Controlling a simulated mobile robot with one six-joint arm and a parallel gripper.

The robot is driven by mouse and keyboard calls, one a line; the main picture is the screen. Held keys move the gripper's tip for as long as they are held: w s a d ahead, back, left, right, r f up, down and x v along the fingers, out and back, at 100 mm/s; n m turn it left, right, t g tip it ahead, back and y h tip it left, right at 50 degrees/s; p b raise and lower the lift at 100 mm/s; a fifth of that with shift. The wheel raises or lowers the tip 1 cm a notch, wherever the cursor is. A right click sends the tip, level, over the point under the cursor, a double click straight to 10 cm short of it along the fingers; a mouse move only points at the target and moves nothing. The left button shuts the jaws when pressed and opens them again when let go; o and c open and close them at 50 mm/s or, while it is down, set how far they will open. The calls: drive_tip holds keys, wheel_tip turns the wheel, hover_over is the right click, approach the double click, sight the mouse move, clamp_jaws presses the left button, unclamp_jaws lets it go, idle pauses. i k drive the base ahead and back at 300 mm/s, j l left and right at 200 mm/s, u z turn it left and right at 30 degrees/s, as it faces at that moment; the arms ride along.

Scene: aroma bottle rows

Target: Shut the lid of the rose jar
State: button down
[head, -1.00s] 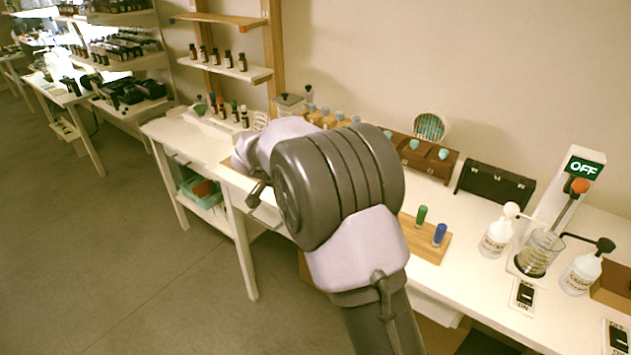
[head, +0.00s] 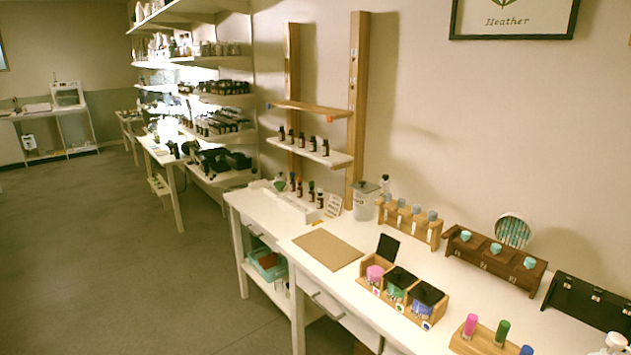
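A wooden rack (head: 364,287) on the white table holds three jars in a row. The left jar (head: 375,272) shows pink at its top, and its black lid (head: 388,248) stands upright behind it, open. The middle jar (head: 395,290) is green and the right jar (head: 420,305) is blue; a black lid lies over each. The labels are too small to read, so I cannot confirm by text which is rose; the pink one fits. My gripper is not in view in the head view.
A brown mat (head: 328,249) lies left of the rack, with bare table around it. A wooden block with coloured vials (head: 480,337) stands at the lower right. Behind stand a bottle rack (head: 410,222), a dark wooden stand (head: 494,258) and a black case (head: 588,306).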

sight(388, 247)
drive_tip(key=i+l+z, duration=0.25)
drive_tip(key=i, duration=0.85)
drive_tip(key=j, duration=0.1)
